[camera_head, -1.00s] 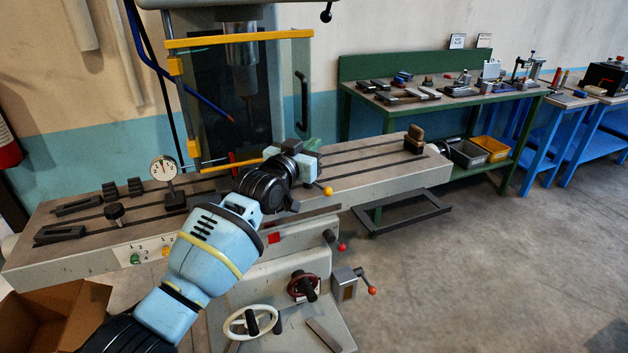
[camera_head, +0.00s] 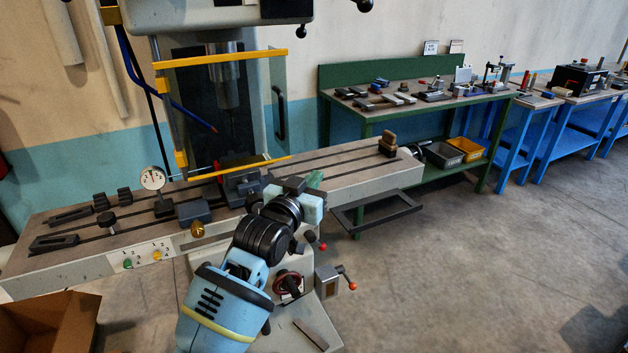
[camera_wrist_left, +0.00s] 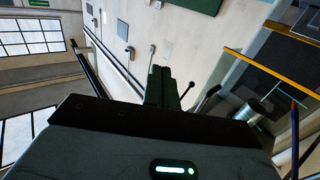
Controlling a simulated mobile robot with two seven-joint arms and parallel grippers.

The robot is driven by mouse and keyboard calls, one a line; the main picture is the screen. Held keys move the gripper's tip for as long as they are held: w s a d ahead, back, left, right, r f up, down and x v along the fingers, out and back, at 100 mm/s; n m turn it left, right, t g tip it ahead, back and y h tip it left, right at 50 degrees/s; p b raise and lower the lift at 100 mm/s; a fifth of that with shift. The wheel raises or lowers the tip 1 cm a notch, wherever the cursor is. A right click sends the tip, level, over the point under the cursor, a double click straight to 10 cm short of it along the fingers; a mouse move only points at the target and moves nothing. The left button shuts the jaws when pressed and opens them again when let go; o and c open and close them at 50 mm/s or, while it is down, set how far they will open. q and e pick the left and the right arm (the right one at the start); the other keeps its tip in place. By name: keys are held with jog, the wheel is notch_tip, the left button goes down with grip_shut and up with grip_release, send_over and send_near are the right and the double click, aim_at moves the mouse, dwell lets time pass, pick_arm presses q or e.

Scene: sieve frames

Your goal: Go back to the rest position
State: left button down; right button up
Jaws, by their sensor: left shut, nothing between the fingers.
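My left arm comes in from the bottom of the head view, with light blue and black links. Its gripper (camera_head: 315,179) is in front of the milling machine's table (camera_head: 350,175), to the right of the vise (camera_head: 243,185). In the left wrist view, the dark green fingers (camera_wrist_left: 163,88) are together with nothing between them. The gripper appears clear of the table, but the exact gap cannot be told. My right gripper is not in view.
A dial gauge (camera_head: 152,178), a grey block (camera_head: 193,212) and clamps stand on the machine table. A yellow-framed guard (camera_head: 220,58) is behind. A cardboard box (camera_head: 50,325) is at lower left. A green bench (camera_head: 415,105) stands at the back. The floor at right is open.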

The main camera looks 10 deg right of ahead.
pick_arm(q)
jog(key=s+a+f+n+g+y, duration=0.1)
jog(key=s+a+f, duration=0.35)
jog(key=f, duration=0.45)
jog(key=s+a+f+n+g+y, duration=0.1)
jog(key=s+a+f+y, duration=0.1)
jog(key=s+a+f, duration=0.5)
jog(key=s+a+f+n+g+y, duration=0.15)
jog(key=s+f, duration=0.35)
jog(key=f, duration=0.7)
jog(key=s+a+f+g+y, duration=0.1)
jog(key=s+a+f, duration=0.2)
jog(key=s, duration=0.7)
jog(key=s+a+f+g, duration=0.1)
jog(key=s+a+f, duration=0.3)
jog(key=s, duration=0.5)
jog(key=s+a+f+g+y, duration=0.1)
jog(key=s+a+f, duration=0.3)
jog(key=s, duration=0.6)
jog(key=shift+s+a+f+n+y+p, duration=0.2)
jog(key=shift+s+a+n+y+p, duration=0.15)
jog(key=shift+a, duration=0.85)
